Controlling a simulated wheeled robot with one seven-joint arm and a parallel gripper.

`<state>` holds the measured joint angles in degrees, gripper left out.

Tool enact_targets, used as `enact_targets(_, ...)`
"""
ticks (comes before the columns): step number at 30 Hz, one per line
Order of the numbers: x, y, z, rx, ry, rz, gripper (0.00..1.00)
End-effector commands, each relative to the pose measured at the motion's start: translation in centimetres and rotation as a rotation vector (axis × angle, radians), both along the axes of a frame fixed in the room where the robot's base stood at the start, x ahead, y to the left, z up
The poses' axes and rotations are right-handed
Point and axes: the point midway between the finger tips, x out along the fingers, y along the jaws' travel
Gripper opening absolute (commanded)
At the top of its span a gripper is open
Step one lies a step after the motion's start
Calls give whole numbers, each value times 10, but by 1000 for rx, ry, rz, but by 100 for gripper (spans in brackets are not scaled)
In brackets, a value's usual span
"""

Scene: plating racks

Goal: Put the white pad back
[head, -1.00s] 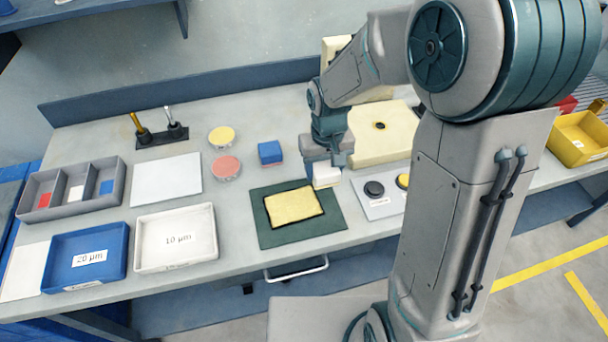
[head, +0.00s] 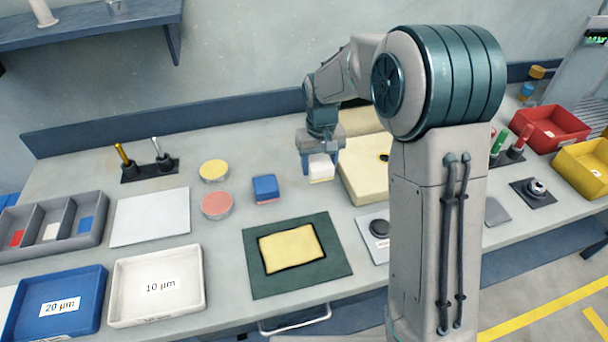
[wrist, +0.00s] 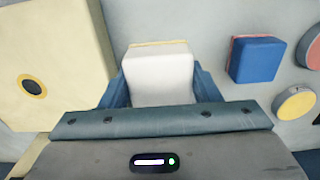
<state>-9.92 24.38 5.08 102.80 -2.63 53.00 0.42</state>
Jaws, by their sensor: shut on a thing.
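The white pad (head: 321,167) is a small block with a white body and a thin yellow layer on one face. My gripper (head: 320,172) is shut on it, pointing down, between the blue pad and the cream block. In the wrist view the pad (wrist: 160,77) sits between the two blue fingers, its yellow edge at the far side. I cannot tell whether its underside touches the table. The blue pad (head: 265,187), with a red layer, stands to the left of it, apart from it; it also shows in the wrist view (wrist: 256,60).
The cream block (head: 362,180) with a dark hole is close on the right. In front lies a green mat (head: 262,284) with a yellow sheet (head: 290,248). Yellow (head: 214,170) and pink (head: 216,204) discs lie farther left. Bare table surrounds the pads.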

Motion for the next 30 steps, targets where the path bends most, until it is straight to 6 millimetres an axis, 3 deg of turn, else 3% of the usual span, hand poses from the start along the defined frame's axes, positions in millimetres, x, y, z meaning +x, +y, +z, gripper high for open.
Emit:
enact_targets(3, 5, 21, -11, 0, 1, 5, 35)
enact_targets(7, 8, 31, -18, -1, 0, 4, 35)
enact_targets(17, 8, 34, -56, 0, 1, 6, 35)
enact_targets(29, 8, 34, -63, 0, -1, 6, 35)
enact_targets(30, 8, 34, -63, 0, -1, 6, 62)
